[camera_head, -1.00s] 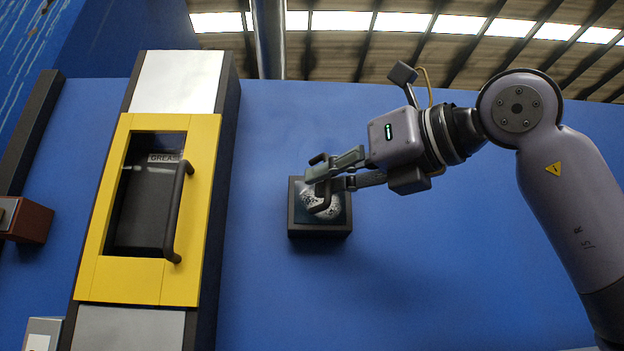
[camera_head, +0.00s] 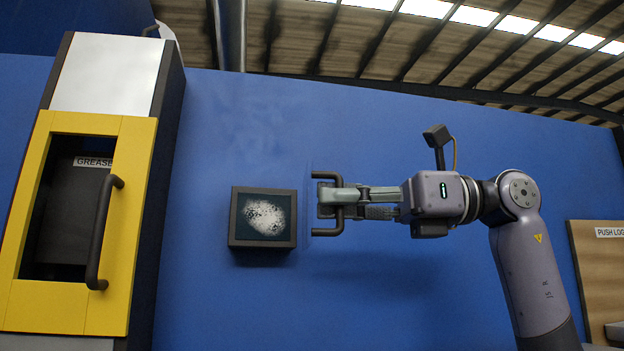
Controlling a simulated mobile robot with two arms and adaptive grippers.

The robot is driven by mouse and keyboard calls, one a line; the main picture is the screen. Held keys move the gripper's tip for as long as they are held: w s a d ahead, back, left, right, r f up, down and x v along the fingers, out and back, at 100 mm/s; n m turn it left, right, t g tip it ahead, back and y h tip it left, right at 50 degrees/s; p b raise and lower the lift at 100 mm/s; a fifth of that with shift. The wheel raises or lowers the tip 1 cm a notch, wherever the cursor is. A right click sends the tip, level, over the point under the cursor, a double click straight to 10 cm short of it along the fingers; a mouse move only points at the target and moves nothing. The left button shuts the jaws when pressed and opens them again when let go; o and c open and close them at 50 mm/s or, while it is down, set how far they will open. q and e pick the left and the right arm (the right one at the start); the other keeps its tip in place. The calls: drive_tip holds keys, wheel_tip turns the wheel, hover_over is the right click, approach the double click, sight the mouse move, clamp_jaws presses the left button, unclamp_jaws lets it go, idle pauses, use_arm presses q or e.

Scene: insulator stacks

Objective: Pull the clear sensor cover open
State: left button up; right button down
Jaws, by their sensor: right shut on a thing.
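The sensor box (camera_head: 234,220) is a small dark square frame on the blue wall, with a speckled white patch (camera_head: 264,217) on its dark face. The clear cover (camera_head: 309,212) shows only as a faint, thin edge-on sheet to the right of the box, swung out from it. Its dark bracket-shaped handle (camera_head: 327,175) is on the cover's right side. My right gripper (camera_head: 340,203) is shut on the handle, reaching in from the right. My left gripper is not in view.
A yellow-framed cabinet (camera_head: 139,190) with a dark handle and a GREASE label stands at the left. A tan board (camera_head: 594,270) with a PUSH LOG label is at the right edge. The blue wall below the box is clear.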

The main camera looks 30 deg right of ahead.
drive_tip(key=shift+d+p, duration=0.45)
drive_tip(key=shift+d, duration=0.4)
drive_tip(key=c, duration=2)
unclamp_jaws()
drive_tip(key=shift+d, duration=0.15)
drive_tip(key=v, duration=1.2)
drive_tip(key=shift+f, duration=0.1)
